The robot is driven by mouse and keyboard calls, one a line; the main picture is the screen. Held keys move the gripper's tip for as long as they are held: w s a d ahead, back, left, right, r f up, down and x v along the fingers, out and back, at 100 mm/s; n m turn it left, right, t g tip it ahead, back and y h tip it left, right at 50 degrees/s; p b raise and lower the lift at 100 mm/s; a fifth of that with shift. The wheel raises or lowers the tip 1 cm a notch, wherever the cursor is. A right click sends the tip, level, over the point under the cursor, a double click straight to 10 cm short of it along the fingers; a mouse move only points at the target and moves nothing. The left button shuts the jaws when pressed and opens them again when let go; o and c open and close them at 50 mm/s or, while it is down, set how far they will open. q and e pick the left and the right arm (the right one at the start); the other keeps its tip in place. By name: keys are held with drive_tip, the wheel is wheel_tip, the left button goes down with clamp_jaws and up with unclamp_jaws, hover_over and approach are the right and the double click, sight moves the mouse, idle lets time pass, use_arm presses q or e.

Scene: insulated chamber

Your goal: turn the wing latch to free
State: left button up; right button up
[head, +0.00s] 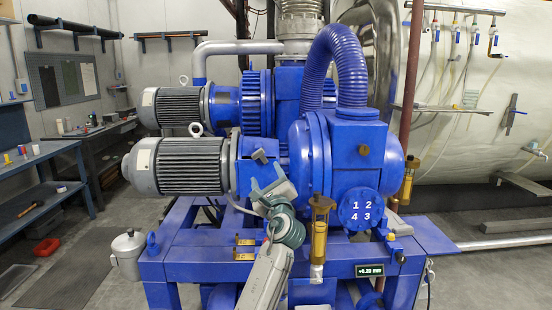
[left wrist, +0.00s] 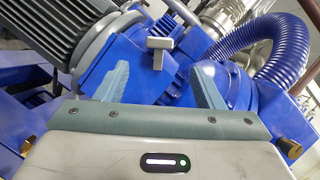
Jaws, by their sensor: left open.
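The wing latch (left wrist: 160,43) shows in the left wrist view as a small pale grey T-shaped piece on a blue housing. Its bar lies roughly level across that picture and its stem points down. My left gripper (left wrist: 158,80) is open, with one finger to each side of the latch's line and the latch beyond the fingertips. I see no contact. In the head view my left gripper (head: 267,180) is in front of the blue housing between the lower grey motor and the round blue casing. My right gripper is not in view.
The lower grey motor (head: 178,166) is left of my gripper. A brass-coloured cylinder (head: 319,230) stands close on the right, by a round blue plate numbered 1 to 4 (head: 361,209). A ribbed blue hose (head: 341,62) arches above. The blue frame (head: 200,266) runs below.

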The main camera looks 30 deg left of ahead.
sight(259, 156)
use_arm(q)
drive_tip(key=p+x, duration=0.1)
drive_tip(key=x, duration=0.4)
drive_tip(key=shift+r, duration=0.2)
drive_tip(key=p+x, duration=0.1)
drive_tip(key=x, duration=0.2)
drive_tip(key=shift+w+a, duration=0.25)
drive_tip(key=shift+a, duration=0.05)
drive_tip(key=shift+w+a+r, duration=0.15)
drive_tip(key=shift+w+a, duration=0.15)
drive_tip(key=c, duration=1)
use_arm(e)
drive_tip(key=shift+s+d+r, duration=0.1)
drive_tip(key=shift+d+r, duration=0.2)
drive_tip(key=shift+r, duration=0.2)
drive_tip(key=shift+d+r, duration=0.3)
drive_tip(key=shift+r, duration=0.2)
